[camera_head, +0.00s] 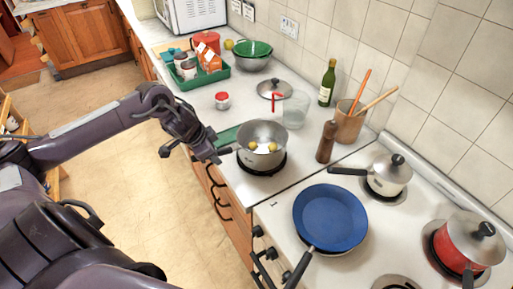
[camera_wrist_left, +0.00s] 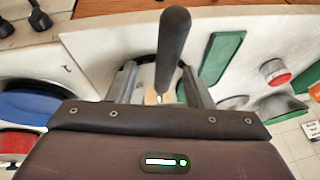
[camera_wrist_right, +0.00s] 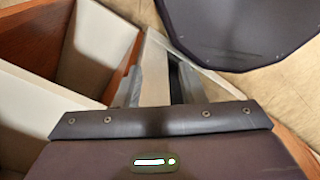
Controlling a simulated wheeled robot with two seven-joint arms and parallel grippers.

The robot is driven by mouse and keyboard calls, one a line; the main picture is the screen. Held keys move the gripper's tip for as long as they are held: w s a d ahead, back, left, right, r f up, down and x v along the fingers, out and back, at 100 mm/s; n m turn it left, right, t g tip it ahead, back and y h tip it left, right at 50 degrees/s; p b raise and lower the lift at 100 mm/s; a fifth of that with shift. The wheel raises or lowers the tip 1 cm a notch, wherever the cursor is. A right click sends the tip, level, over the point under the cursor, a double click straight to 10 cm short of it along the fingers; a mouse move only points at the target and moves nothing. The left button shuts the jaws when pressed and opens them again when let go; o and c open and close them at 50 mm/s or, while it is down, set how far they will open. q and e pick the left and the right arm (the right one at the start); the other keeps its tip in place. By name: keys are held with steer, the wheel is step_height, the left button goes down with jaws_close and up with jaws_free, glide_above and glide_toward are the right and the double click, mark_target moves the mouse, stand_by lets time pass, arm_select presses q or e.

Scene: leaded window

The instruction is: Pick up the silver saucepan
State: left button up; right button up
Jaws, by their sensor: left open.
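The silver saucepan (camera_head: 262,132) sits upright on a dark round trivet on the counter, with small yellow things inside. Its dark handle points left toward my left gripper (camera_head: 214,154). In the left wrist view the black handle (camera_wrist_left: 173,45) stands between the open fingers of my left gripper (camera_wrist_left: 160,80), with gaps at both sides; most of the pan is hidden there. My right gripper (camera_wrist_right: 157,85) is open and empty in the right wrist view, away from the counter; I cannot pick it out in the head view.
A blue frying pan (camera_head: 330,217), a white lidded pot (camera_head: 388,175) and a red pot (camera_head: 467,243) are on the stove at right. A glass jug (camera_head: 295,110), pepper mill (camera_head: 326,143) and loose lid (camera_head: 273,89) stand behind the saucepan. A green tray (camera_head: 216,79) is farther back.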

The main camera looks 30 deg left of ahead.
mark_target(221, 154)
arm_select(q)
steer(key=shift+w+d+f, duration=0.1)
steer(key=shift+w+f, duration=0.1)
steer(key=shift+w, duration=0.15)
steer(key=p+x, duration=0.1)
steer(key=x, duration=0.2)
steer(key=shift+w+f+p, duration=0.15)
steer(key=shift+w+p, duration=0.2)
steer(key=shift+w, duration=0.05)
steer(key=shift+w+f, duration=0.15)
steer(key=shift+f, duration=0.35)
arm_select(e)
steer(key=shift+w+d+r, duration=0.1)
steer(key=shift+w+r, duration=0.4)
steer(key=shift+r, duration=0.4)
arm_select(q)
steer(key=shift+c, duration=1)
jaws_close()
arm_select(e)
steer(key=shift+d, duration=0.1)
arm_select(q)
steer(key=shift+w+r, duration=0.1)
steer(key=shift+w, duration=0.05)
